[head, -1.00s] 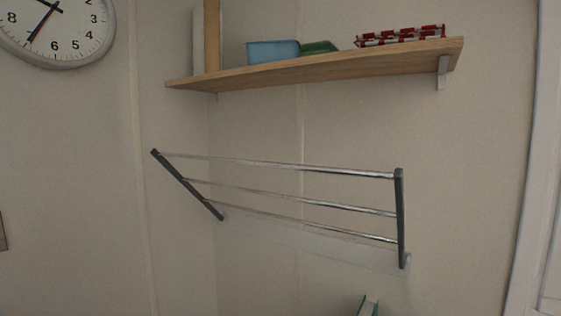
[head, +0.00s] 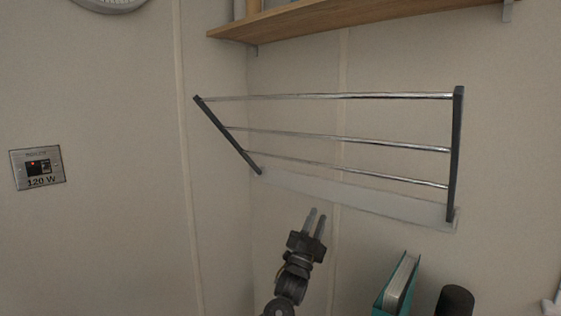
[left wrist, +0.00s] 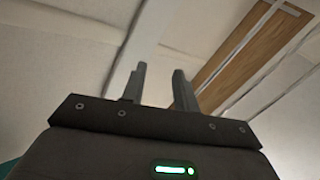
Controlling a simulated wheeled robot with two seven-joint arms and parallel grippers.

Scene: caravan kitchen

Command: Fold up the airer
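The airer (head: 300,131) is on the wall in the head view, with dark side arms and three shiny rails. It stands folded out, its arms slanting up and away from a pale wall plate (head: 350,193). My left gripper (head: 316,213) is below the airer, pointing up, with its two fingers apart and nothing between them. In the left wrist view the same fingers (left wrist: 157,88) are apart and empty, with a pale bar, perhaps the wall plate, beyond them. My right gripper is not in view.
A wooden shelf (head: 350,15) is above the airer; its underside seems to show in the left wrist view (left wrist: 235,55). A teal book (head: 398,285) and a dark cylinder (head: 455,301) stand below right. A 120 W panel (head: 38,168) is on the left wall.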

